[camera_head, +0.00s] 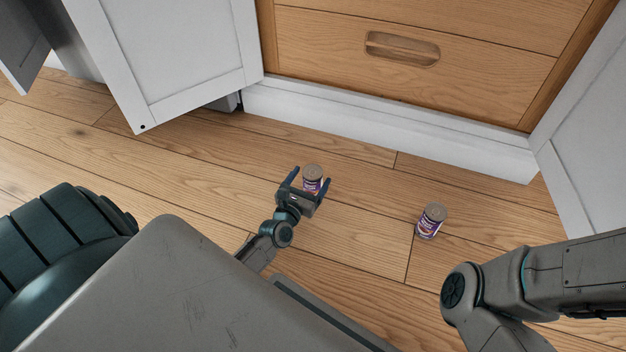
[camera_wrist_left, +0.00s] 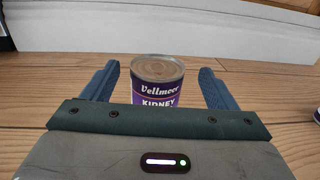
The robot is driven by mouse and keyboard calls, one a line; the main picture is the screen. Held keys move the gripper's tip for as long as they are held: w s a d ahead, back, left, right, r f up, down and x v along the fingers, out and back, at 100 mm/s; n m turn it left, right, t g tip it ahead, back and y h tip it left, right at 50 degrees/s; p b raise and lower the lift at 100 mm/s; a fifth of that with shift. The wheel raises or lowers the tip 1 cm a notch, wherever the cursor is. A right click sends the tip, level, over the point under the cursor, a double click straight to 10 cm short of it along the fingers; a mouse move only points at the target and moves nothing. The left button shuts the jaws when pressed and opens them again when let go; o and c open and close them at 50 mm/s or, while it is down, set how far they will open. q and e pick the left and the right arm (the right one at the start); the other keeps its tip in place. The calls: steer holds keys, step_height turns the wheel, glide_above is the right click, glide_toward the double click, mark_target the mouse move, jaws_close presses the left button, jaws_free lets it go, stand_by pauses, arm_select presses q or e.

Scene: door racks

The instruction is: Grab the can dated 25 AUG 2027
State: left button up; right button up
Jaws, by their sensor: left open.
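Two small purple-labelled cans stand upright on the wooden floor. The left can (camera_head: 312,177) is between the spread fingers of my left gripper (camera_head: 309,184), which is open. In the left wrist view this can (camera_wrist_left: 157,80) reads "Vellmeer KIDNEY" and stands between the blue fingertips (camera_wrist_left: 158,88), with space on both sides. Its lower part is hidden by the gripper body. The right can (camera_head: 431,221) stands apart, to the right of the left gripper; a sliver of a can also shows at the right edge of the wrist view. No date is readable on either can. My right gripper is out of view.
A wooden drawer (camera_head: 400,52) with a recessed handle and a white plinth (camera_head: 390,125) stand behind the cans. An open white door (camera_head: 170,55) is at left, and a white panel (camera_head: 590,130) at right. The floor between the cans is clear.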

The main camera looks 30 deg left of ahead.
mark_target(317, 166)
arm_select(q)
steer(key=w, duration=0.3)
steer(key=w+a+b, duration=0.1)
steer(key=shift+w+f, duration=0.2)
steer(key=shift+f, duration=0.05)
steer(key=shift+c, duration=0.2)
steer(key=c, duration=1.3)
steer(key=shift+r, duration=0.15)
